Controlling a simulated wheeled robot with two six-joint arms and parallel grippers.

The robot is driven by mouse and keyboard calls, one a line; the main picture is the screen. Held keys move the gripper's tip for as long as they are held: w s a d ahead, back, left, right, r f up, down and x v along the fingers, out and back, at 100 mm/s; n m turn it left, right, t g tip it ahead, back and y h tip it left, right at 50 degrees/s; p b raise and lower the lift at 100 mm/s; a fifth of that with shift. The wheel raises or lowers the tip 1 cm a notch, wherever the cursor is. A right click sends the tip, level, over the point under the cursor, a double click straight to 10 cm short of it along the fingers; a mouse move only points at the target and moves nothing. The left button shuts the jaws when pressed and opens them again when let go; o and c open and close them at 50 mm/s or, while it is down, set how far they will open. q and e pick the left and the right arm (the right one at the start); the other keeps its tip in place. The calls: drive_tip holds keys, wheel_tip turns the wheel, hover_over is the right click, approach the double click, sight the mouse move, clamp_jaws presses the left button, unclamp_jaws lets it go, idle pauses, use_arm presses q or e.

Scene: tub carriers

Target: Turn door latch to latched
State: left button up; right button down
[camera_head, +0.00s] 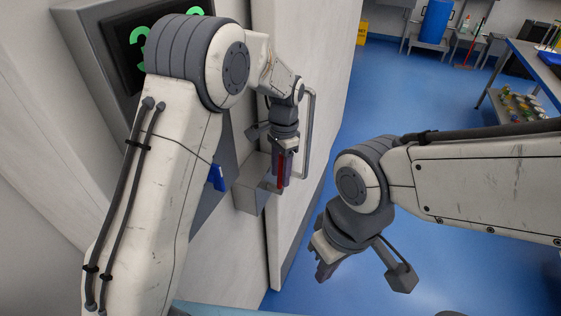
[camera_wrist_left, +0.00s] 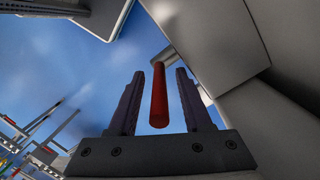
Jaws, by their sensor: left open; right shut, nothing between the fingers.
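The latch's red handle (camera_head: 281,172) shows at a grey metal box (camera_head: 251,187) on the white door front. My left gripper (camera_head: 285,176) is at the red handle, fingers pointing down in the head view. In the left wrist view, the red handle (camera_wrist_left: 159,97) lies between the two open fingers of my left gripper (camera_wrist_left: 159,76), with a gap on each side. The handle's far end meets a grey part. My right gripper (camera_head: 325,268) hangs over the blue floor, away from the latch, shut and empty.
A vertical grey door bar (camera_head: 311,130) stands just right of my left gripper. A dark display (camera_head: 128,40) with green digits is partly behind my left arm. A small blue part (camera_head: 216,177) sits left of the box. Blue floor (camera_head: 400,90) is open to the right.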

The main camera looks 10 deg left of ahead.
use_arm(q)
drive_tip(key=r, duration=0.3)
drive_tip(key=w+r+b, duration=0.1)
drive_tip(key=r, duration=0.2)
drive_tip(key=r+b, duration=0.1)
drive_tip(key=r, duration=0.3)
drive_tip(key=shift+w+d, duration=0.15)
drive_tip(key=shift+d, duration=0.05)
